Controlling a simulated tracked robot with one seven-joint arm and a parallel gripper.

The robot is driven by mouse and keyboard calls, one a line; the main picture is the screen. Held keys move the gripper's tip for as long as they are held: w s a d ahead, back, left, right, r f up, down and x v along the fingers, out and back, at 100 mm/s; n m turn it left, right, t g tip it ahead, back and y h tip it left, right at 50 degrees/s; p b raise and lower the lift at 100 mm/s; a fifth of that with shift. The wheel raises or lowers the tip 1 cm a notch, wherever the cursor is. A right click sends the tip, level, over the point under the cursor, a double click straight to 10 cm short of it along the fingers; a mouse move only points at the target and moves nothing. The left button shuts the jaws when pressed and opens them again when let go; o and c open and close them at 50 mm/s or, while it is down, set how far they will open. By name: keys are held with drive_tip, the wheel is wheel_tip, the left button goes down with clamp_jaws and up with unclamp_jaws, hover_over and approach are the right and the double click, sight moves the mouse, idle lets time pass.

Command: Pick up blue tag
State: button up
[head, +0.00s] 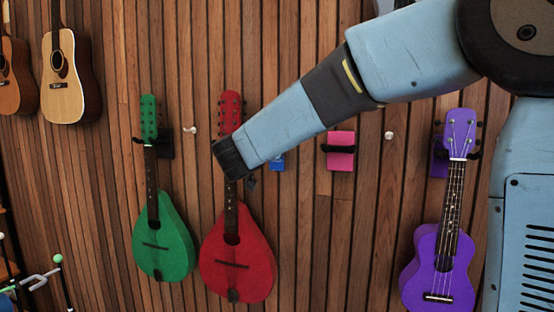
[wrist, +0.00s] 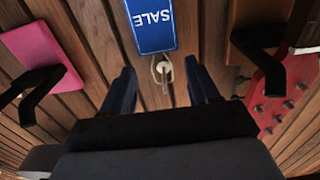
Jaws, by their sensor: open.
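The blue tag (wrist: 151,24) with white "SALE" lettering hangs by a loop from a small white peg (wrist: 163,72) on the wooden wall. The lettering is upside down in the wrist view. In the head view only part of the blue tag (head: 277,164) shows below my forearm. My gripper (wrist: 160,66) is open, with one dark finger to each side of the peg and loop in the wrist view. The tag's body lies beyond the fingertips in that view. Nothing is seen between the fingers except the peg and loop. Finger contact cannot be told.
A red instrument (head: 238,255) hangs close by, and its head with pegs (wrist: 277,90) is right in the wrist view. A pink holder with a black hook (wrist: 45,50) is left there. Green (head: 163,240) and purple (head: 438,265) instruments hang farther off.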

drive_tip(key=shift+x, duration=1.15)
drive_tip(key=shift+c, duration=0.2)
drive_tip(key=c, duration=1.1)
